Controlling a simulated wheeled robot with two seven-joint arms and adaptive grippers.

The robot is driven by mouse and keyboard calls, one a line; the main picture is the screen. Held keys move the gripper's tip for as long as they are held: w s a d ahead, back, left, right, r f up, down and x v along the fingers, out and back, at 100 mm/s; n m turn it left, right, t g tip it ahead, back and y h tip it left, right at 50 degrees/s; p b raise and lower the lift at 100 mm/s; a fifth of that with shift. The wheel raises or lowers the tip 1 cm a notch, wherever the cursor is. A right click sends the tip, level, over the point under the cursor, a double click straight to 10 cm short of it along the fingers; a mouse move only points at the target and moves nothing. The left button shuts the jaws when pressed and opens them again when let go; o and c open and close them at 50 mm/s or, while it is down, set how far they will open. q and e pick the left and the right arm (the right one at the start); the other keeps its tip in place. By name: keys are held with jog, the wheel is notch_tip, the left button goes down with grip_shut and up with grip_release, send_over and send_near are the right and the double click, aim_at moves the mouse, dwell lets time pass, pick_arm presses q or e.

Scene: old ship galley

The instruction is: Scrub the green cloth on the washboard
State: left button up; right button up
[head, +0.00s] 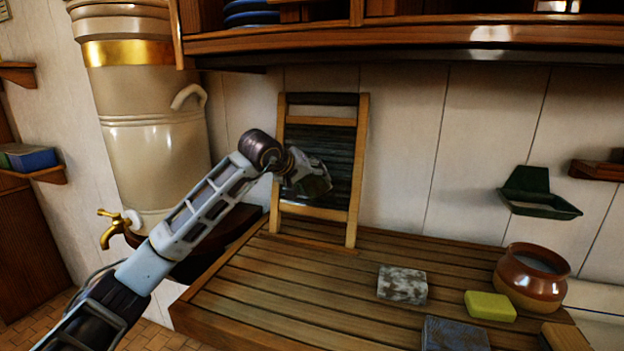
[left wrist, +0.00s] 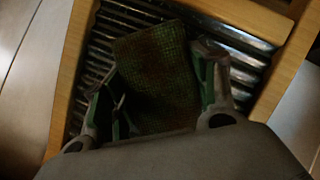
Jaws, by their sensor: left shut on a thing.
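The washboard (head: 351,149) has a pale wooden frame and dark ridged metal, and leans upright against the wall at the back of the slatted wooden counter (head: 290,292). My left gripper (head: 312,176) is in front of its ridged face. In the left wrist view my left gripper (left wrist: 163,100) is shut on the dark green cloth (left wrist: 160,75), which lies between its fingers against or just in front of the metal ridges (left wrist: 250,55). I cannot tell if the cloth touches them. The cloth is hardly distinct in the head view. My right gripper is not in view.
A marbled grey block (head: 402,285), a yellow-green block (head: 490,306), a blue-grey block (head: 455,335) and a brown pot (head: 531,279) stand on the counter's right. A brass tap (head: 113,229) is at left. A shelf (head: 420,40) overhangs the washboard. The counter's middle is clear.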

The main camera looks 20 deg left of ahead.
pick_arm(q)
jog(key=shift+s+f+b, duration=0.15)
jog(key=shift+f+b, duration=0.25)
jog(key=shift+f, duration=0.2)
jog(key=shift+s+f+b, duration=0.15)
jog(key=shift+f+b, duration=0.25)
jog(key=shift+f, duration=0.15)
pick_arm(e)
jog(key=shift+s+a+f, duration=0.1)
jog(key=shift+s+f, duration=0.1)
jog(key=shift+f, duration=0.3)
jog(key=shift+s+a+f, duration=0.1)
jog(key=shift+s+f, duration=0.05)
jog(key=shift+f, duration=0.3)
pick_arm(q)
jog(key=shift+r+p, duration=0.3)
jog(key=shift+r, duration=0.1)
jog(key=shift+w+r+p, duration=0.25)
jog(key=shift+r+p, duration=0.35)
jog(key=shift+r, duration=0.15)
jog(key=shift+w+r+p, duration=0.25)
jog(key=shift+r+p, duration=0.3)
jog(key=shift+r, duration=0.2)
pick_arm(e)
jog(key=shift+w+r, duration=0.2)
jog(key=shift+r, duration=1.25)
pick_arm(q)
jog(key=shift+r, duration=0.1)
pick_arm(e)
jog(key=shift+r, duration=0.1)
